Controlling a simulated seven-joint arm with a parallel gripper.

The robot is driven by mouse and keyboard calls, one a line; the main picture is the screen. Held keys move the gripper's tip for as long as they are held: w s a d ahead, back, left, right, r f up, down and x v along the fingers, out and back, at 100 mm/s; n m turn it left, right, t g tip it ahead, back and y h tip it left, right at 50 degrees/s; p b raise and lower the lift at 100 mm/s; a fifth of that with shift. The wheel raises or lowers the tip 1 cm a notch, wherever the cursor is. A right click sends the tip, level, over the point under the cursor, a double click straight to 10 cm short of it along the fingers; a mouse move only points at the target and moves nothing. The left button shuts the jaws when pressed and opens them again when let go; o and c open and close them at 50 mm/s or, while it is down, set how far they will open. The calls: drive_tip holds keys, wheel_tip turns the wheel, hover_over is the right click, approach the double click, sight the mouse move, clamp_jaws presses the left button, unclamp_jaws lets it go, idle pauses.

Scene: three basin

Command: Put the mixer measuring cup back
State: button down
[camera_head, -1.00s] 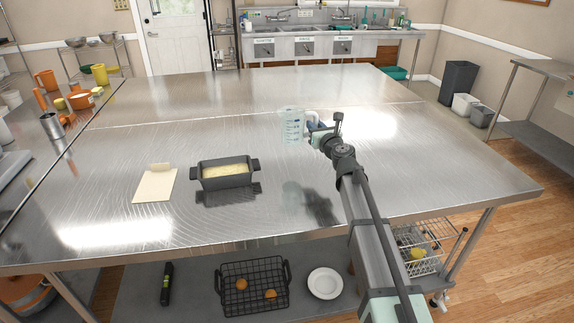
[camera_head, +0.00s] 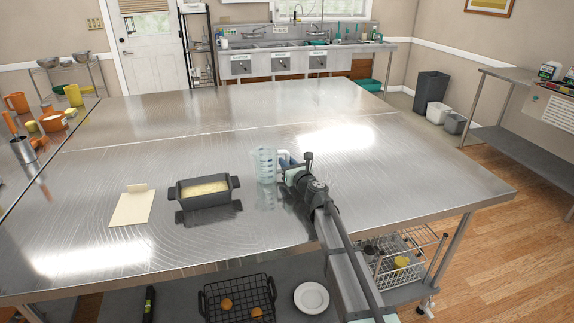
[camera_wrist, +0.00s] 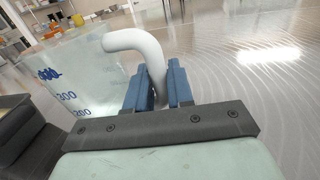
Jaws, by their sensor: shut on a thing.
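The measuring cup (camera_head: 265,166) is clear and bluish, with blue markings and a white handle. It is upright just above or on the steel table (camera_head: 330,205); I cannot tell whether it touches. My gripper (camera_head: 287,160) is shut on its handle from the right. In the wrist view the blue fingers (camera_wrist: 160,88) close around the lower part of the white handle (camera_wrist: 140,42), and the cup wall (camera_wrist: 75,75) with its printed numbers is at the left.
A dark loaf pan (camera_head: 204,200) with pale filling stands left of the cup. A cream card (camera_head: 132,208) lies further left. Orange and yellow containers (camera_head: 54,121) stand at the far left. The table's back and right are clear. A sink unit (camera_head: 283,66) stands behind.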

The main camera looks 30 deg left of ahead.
drive_tip(key=shift+f, duration=0.3)
drive_tip(key=c, duration=1)
unclamp_jaws()
drive_tip(key=shift+s+d+r, duration=0.1)
drive_tip(key=v, duration=1.1)
drive_tip(key=shift+s+d, duration=0.2)
drive_tip(key=shift+d, duration=0.1)
